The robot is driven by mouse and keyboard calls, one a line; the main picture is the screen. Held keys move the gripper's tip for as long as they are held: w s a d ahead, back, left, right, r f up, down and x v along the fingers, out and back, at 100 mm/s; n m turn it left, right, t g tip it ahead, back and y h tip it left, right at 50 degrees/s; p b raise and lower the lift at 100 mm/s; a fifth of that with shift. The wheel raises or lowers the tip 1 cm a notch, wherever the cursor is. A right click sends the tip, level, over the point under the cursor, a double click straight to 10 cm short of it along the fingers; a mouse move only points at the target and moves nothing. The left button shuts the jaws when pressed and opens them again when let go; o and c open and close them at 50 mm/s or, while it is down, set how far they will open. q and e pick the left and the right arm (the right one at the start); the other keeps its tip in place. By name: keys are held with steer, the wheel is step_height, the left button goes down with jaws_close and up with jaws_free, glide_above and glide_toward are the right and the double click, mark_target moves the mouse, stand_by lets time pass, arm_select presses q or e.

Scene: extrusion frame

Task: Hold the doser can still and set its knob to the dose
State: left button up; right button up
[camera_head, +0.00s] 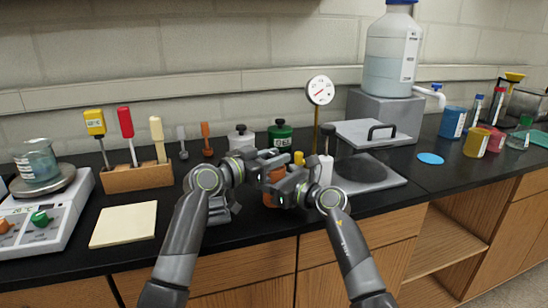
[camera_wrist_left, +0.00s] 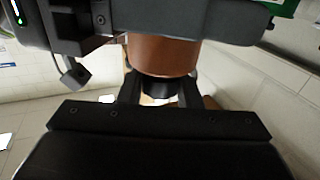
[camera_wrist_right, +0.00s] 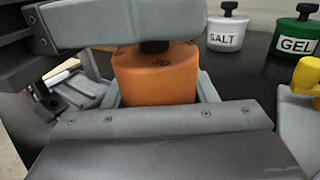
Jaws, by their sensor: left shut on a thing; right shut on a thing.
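The doser can is an orange can (camera_head: 269,200) near the front of the black bench, partly hidden by both grippers in the head view. In the right wrist view the can (camera_wrist_right: 155,78) stands upright between the fingers of my right gripper (camera_wrist_right: 155,98), which is shut on its body. Its black knob (camera_wrist_right: 155,46) is on top, partly covered by my left gripper. In the left wrist view the knob (camera_wrist_left: 158,86) is between the fingers of my left gripper (camera_wrist_left: 159,92), which is shut on it. The dose marks are not readable.
Behind the can stand a white SALT can (camera_wrist_right: 227,29) and a green GEL can (camera_wrist_right: 299,38). A gauge on a brass post (camera_head: 320,90) and a grey plate (camera_head: 366,174) are to the right. A cream pad (camera_head: 124,223) lies to the left.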

arm_select(q)
steer(key=shift+f+m+g+h, duration=0.1)
steer(key=shift+m+g+h, duration=0.75)
steer(key=shift+g, duration=0.45)
steer(key=shift+f+m+g+h, duration=0.1)
steer(key=shift+m+g+h, duration=0.55)
steer(key=shift+m+g, duration=0.5)
steer(key=shift+g, duration=0.25)
steer(key=o, duration=1)
steer(key=shift+r, duration=0.15)
steer(key=shift+a, duration=0.15)
steer(key=v, duration=0.7)
steer(key=shift+a, duration=0.2)
